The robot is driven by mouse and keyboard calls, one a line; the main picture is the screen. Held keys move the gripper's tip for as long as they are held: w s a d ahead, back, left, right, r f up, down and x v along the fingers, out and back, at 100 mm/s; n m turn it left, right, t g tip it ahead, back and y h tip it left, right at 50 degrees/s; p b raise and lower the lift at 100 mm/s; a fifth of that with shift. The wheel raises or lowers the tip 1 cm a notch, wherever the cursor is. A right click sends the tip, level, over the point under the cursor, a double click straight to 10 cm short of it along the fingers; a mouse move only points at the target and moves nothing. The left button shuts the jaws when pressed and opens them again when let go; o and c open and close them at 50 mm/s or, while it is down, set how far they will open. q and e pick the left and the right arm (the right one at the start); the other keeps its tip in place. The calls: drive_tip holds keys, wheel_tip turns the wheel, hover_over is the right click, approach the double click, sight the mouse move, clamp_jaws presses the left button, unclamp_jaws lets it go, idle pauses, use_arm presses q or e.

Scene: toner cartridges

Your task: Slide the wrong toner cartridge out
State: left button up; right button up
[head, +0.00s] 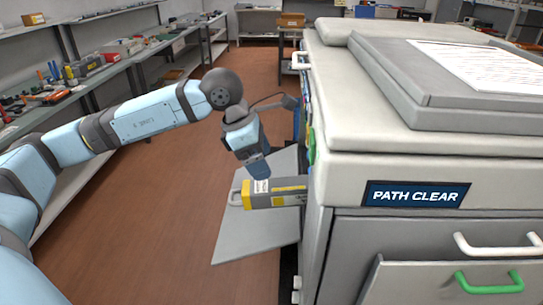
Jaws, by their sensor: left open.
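A grey toner cartridge with yellow markings (273,194) sticks out to the left from the side of the large copier (400,160). A loop handle (235,198) shows at its outer end. The rest of the cartridge is hidden inside the copier. My left gripper (259,170) is open and points down just above the cartridge's upper side. I cannot tell whether its fingers touch the cartridge. My right gripper is not in view.
An open grey flap (230,238) lies below the cartridge. The copier's front has a "PATH CLEAR" display (415,195), a white handle (497,245) and a green handle (488,282). Shelves with tools (75,80) line the left. The floor between is clear.

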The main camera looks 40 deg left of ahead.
sight(274, 185)
use_arm(q)
drive_tip(key=shift+d+f, duration=0.1)
drive_tip(key=shift+f, duration=0.4)
drive_tip(key=b+x, duration=0.4)
drive_tip(key=x, duration=0.3)
drive_tip(key=shift+w+d+f+b, duration=0.1)
drive_tip(key=shift+w+f+b, duration=0.05)
drive_tip(key=shift+f+b, duration=0.4)
drive_tip(key=shift+f, duration=0.1)
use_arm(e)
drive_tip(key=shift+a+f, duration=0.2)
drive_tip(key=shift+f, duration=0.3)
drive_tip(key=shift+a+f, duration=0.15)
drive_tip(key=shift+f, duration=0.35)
use_arm(q)
drive_tip(key=shift+c, duration=0.4)
